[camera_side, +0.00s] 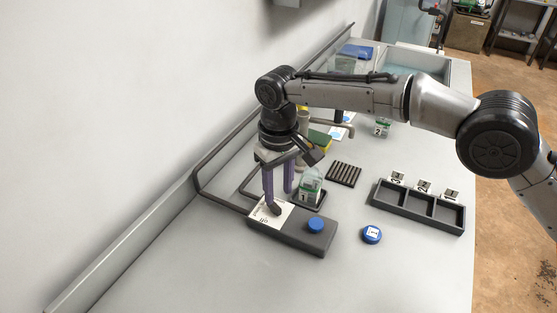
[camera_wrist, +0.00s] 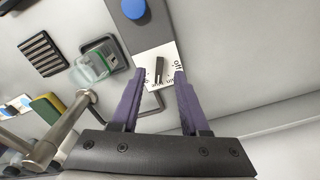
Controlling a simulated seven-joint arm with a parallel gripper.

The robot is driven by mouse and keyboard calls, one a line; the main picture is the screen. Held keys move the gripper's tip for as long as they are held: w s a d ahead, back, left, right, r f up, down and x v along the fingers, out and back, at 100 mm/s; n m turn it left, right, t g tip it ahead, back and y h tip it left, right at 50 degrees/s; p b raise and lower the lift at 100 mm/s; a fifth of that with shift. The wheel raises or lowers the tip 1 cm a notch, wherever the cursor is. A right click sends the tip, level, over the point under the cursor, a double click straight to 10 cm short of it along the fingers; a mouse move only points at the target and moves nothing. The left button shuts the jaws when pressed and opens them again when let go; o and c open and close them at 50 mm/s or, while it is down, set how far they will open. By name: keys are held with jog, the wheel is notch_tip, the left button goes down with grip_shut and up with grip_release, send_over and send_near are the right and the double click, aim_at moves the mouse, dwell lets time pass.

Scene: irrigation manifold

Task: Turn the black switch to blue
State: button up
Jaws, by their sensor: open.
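The black switch (camera_side: 274,208) stands on a white labelled card (camera_side: 263,219) at the left end of a dark grey base (camera_side: 300,237). In the wrist view the switch (camera_wrist: 159,68) shows as a narrow dark lever between my fingertips. One printed word right of it looks like "off"; the other marks are too small to read. My gripper (camera_side: 279,196) points down over the switch, with its two purple fingers apart. In the wrist view my gripper (camera_wrist: 160,73) has one finger on either side of the switch, with gaps visible. Contact cannot be told.
A blue knob (camera_side: 316,224) sits on the same base. A clear bottle (camera_side: 310,185) stands in a small tray behind it. A black rack (camera_side: 344,174), a three-compartment tray (camera_side: 419,208) and a blue lid (camera_side: 371,234) lie to the right. A grey pipe (camera_side: 207,159) runs along the wall.

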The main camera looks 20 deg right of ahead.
aim_at(279, 209)
notch_tip(279, 209, up, 8)
jog(key=shift+r, duration=0.25)
dwell(0.5)
